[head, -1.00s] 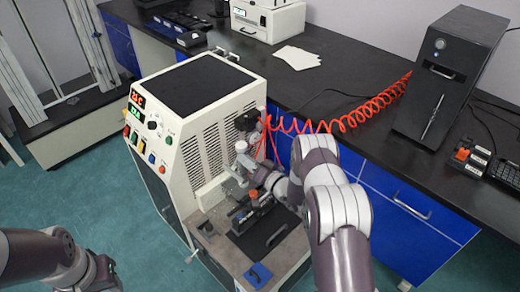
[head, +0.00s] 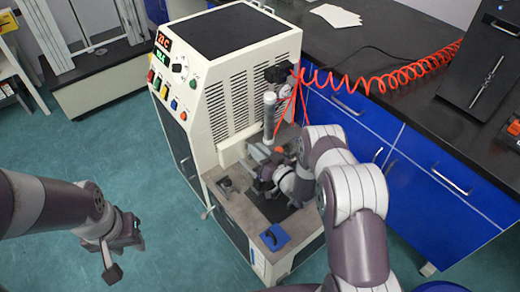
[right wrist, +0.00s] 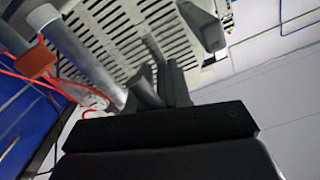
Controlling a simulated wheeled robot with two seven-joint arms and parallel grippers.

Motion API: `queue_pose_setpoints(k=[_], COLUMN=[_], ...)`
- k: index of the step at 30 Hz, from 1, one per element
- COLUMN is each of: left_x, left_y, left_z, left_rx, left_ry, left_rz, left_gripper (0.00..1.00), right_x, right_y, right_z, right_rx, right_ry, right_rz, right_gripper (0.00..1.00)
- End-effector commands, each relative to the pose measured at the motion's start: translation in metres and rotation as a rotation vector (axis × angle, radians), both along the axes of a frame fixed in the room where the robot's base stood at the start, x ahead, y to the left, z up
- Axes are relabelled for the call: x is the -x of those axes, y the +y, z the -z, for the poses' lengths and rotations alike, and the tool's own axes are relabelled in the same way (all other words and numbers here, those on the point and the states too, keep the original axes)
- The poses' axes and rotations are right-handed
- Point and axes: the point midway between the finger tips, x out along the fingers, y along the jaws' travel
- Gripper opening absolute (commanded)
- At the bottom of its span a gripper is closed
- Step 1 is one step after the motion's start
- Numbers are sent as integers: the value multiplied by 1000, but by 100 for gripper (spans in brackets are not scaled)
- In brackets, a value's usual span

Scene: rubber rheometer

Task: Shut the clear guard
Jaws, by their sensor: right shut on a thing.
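The clear guard does not stand out in either view, and its position is hard to tell. The rheometer (head: 232,95) is a cream cabinet with a grey work deck and an upright silver cylinder (head: 269,115), which also shows in the right wrist view (right wrist: 82,52). My right gripper (head: 268,172) is low over the deck, in front of the vented panel. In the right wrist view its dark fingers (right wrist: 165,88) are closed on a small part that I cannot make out. My left gripper (head: 122,258) hangs over the floor, away from the machine; its jaw opening is unclear.
A blue block (head: 274,237) lies at the deck's front. Blue cabinets (head: 410,165) stand right of the machine. The floor (head: 180,255) at left is clear.

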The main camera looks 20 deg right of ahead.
Motion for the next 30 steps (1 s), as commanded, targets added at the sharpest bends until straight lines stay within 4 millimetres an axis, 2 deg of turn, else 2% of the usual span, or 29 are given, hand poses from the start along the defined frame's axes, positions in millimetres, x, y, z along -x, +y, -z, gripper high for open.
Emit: queue_pose_setpoints(k=[1,14,15,16,26,30], left_x=[0,0,0,0,0,0], left_y=[0,0,0,0,0,0], left_z=[2,3,3,3,2,-1], left_rx=[0,0,0,0,0,0], left_ry=[0,0,0,0,0,0], left_rz=[0,0,0,0,0,0], left_gripper=[38,38,38,38,38,38], right_x=[2,4,4,4,5,29], right_y=[3,4,5,5,0,-10], right_z=[5,9,9,9,6,5], right_rx=[-3,-4,-4,-4,-2,-4], right_ry=[8,18,19,19,10,14], right_rz=[-6,-8,-9,-9,-3,-1], right_gripper=[0,0,28,38,38,38])
